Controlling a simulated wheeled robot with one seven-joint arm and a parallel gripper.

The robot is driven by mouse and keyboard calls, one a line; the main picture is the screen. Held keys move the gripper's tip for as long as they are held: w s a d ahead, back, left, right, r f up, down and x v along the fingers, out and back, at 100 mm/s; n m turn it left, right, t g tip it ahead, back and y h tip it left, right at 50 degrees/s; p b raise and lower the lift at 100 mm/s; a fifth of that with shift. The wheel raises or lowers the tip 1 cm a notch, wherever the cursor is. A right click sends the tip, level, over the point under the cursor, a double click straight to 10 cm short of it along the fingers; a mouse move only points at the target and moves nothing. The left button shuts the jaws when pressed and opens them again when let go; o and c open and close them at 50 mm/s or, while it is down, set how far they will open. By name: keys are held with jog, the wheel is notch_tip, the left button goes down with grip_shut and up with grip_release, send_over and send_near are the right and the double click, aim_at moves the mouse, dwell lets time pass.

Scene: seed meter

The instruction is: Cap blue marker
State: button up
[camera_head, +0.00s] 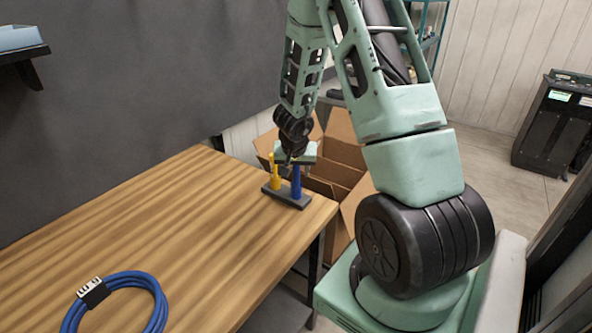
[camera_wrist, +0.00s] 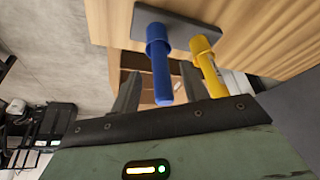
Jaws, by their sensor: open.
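The blue marker (camera_head: 296,182) stands upright in a dark holder (camera_head: 285,198) near the table's far right corner. In the wrist view the blue marker (camera_wrist: 162,80) has a wider part by the holder (camera_wrist: 178,30) and a narrower part towards me. Whether a separate cap is on it, I cannot tell. A yellow marker (camera_head: 275,172) stands beside it, to the right in the wrist view (camera_wrist: 208,68). My gripper (camera_head: 297,164) is above the holder, pointing down. It is open, its fingers (camera_wrist: 162,70) on either side of the blue marker, no contact visible.
The wooden table (camera_head: 160,225) is mostly clear. A coiled blue cable (camera_head: 118,278) lies at its front. An open cardboard box (camera_head: 342,150) stands beyond the table's edge. A dark wall (camera_head: 110,90) rises behind the table, and a black cabinet (camera_head: 552,125) stands at right.

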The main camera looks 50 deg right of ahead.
jog(key=p+v, duration=1)
jog(key=v, duration=0.7)
jog(key=shift+p, duration=0.4)
jog(key=shift+d, duration=0.1)
jog(key=w+a+n+t+y+b, duration=0.2)
jog(key=a+n+y+b, duration=0.5)
jog(key=a, duration=1.7)
jog(key=s+a+n+g+b, duration=0.2)
jog(key=s+a+n, duration=0.35)
jog(key=a, duration=0.45)
jog(key=s+a+f+n+g+h+b, duration=0.1)
jog(key=s+n, duration=0.5)
jog(key=s, duration=0.8)
jog(key=shift+s+a+f+g+h+b, duration=0.3)
jog(key=shift+a+g+h+b, duration=0.5)
jog(key=shift+a+b, duration=0.4)
